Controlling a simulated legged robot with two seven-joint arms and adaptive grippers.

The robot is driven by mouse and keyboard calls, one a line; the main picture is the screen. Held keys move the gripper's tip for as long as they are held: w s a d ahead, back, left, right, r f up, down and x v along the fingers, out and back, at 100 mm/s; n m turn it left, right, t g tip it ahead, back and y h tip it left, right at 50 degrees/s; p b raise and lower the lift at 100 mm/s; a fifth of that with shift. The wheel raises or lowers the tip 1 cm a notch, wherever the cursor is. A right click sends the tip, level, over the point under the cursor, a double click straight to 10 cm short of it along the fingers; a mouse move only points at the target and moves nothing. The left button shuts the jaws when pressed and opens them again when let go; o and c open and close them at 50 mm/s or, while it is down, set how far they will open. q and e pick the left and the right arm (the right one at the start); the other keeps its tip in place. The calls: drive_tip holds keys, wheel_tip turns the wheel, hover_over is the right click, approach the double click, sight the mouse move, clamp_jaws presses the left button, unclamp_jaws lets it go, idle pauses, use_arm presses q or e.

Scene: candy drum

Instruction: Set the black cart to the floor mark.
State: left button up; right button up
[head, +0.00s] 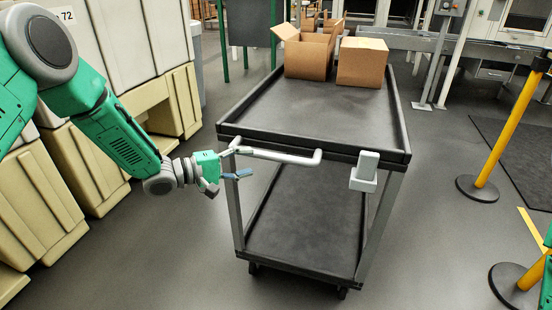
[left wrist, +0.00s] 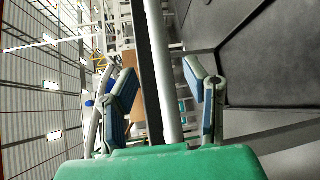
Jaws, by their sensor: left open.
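The black cart (head: 310,112) stands in the middle of the head view, with a dark top tray, a lower shelf (head: 305,230) and a pale push handle (head: 285,157) on its near side. My left gripper (head: 236,162) is open at the left end of the handle. In the left wrist view the handle bar (left wrist: 168,90) runs between the two open fingers (left wrist: 165,100), with gaps visible on both sides. A yellow strip (head: 531,227) lies on the floor at the right; I cannot tell whether it is the floor mark. My right gripper is out of view.
An open cardboard box (head: 307,55) and a closed one (head: 361,62) sit at the tray's far end. Beige cabinets (head: 65,180) line the left. Yellow posts (head: 507,125) on round bases stand at the right. The floor right of the cart is clear up to them.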

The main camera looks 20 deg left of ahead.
sight(268, 159)
use_arm(q)
drive_tip(key=b+x, duration=0.1)
drive_tip(key=x, duration=0.6)
drive_tip(key=shift+w+d+f, duration=0.1)
drive_tip(key=shift+w+f, duration=0.1)
drive_tip(key=shift+w, duration=0.1)
drive_tip(key=shift+w+d, duration=0.35)
drive_tip(key=shift+d, duration=0.1)
clamp_jaws()
